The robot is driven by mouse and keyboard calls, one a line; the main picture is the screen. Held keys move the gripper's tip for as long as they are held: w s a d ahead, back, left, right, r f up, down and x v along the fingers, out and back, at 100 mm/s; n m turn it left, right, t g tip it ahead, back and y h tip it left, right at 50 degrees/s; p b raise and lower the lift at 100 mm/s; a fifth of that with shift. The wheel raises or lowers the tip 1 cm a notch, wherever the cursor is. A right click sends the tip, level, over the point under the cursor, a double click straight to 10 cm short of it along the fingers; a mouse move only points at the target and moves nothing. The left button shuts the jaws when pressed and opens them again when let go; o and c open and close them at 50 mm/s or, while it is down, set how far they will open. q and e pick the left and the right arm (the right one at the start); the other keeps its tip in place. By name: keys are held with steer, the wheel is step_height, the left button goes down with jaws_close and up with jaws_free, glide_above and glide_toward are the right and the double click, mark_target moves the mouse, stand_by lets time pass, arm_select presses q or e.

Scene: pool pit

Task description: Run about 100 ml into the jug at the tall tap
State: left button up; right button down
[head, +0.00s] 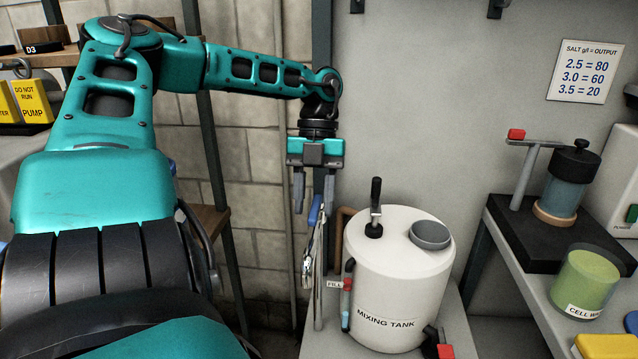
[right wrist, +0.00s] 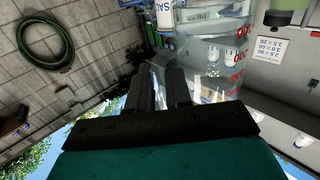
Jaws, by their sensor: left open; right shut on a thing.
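The tall tap (head: 320,262) is a thin chrome standpipe left of the mixing tank, with a blue lever (head: 314,210) at its top. My left gripper (head: 314,200) points down over it, open, with the lever's top at or between the finger ends; contact cannot be told. The jug (right wrist: 212,62) is clear with red marks and shows only in the right wrist view. My right gripper (right wrist: 160,82) is shut on it there, though the grip itself is partly hidden. The jug's water level cannot be made out.
The white mixing tank (head: 396,285), with a black lever and grey cap, stands close right of the tap. A dark stand with a tinted jar (head: 565,185) and a green cell wash beaker (head: 584,280) are at the right. A coiled green hose (right wrist: 45,38) lies on the paving.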

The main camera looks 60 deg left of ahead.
mark_target(318, 195)
arm_select(q)
steer(key=v, duration=1.2)
